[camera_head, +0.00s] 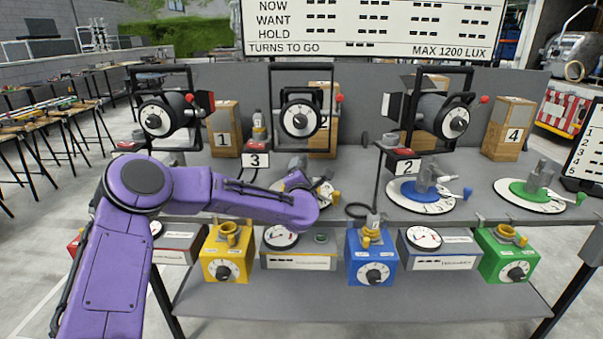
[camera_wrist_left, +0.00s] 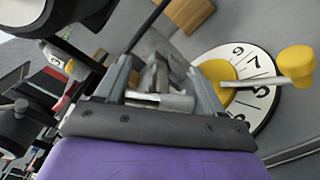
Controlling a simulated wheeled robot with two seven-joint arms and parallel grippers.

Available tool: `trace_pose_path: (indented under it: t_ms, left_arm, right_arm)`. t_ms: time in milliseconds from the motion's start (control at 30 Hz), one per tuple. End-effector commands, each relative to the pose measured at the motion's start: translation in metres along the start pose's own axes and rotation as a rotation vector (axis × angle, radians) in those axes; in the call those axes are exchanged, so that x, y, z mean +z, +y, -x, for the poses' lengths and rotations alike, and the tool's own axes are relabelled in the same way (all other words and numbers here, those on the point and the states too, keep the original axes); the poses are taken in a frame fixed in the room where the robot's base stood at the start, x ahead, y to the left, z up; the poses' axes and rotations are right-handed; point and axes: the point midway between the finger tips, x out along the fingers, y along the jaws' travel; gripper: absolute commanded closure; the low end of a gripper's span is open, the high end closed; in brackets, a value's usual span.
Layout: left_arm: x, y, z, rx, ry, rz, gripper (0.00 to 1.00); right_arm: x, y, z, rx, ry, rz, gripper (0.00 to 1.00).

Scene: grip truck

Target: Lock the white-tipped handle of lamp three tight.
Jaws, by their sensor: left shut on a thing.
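My purple left arm reaches across the bench, and its gripper (camera_head: 308,184) is at the dial with yellow parts, largely hidden by my arm in the head view. In the left wrist view my gripper (camera_wrist_left: 165,85) is shut on a grey metal fitting (camera_wrist_left: 155,78) with a short pale bar across it. Beside it is a white numbered dial (camera_wrist_left: 251,62) with a yellow hub and a rod ending in a yellow knob (camera_wrist_left: 297,64). A number 3 sign (camera_head: 254,160) stands behind my arm. I cannot make out a white tip for certain. My right gripper is not in view.
Lamps (camera_head: 301,118) on frames stand behind, with wooden blocks (camera_head: 508,127) between. Blue (camera_head: 427,196) and green (camera_head: 530,196) dials with upright fittings lie to the right. Coloured boxes (camera_head: 371,258) sit on the lower shelf. A board (camera_head: 370,28) hangs above.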

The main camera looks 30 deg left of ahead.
Motion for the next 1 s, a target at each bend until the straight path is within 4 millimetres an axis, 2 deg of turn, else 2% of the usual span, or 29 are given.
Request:
trace_pose_path:
  t_ms: [1000]
  left_arm:
    - [-0.002,-0.005,0.001,-0.003,-0.002,-0.968,0.62]
  right_arm:
    - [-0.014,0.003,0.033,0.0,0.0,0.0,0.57]
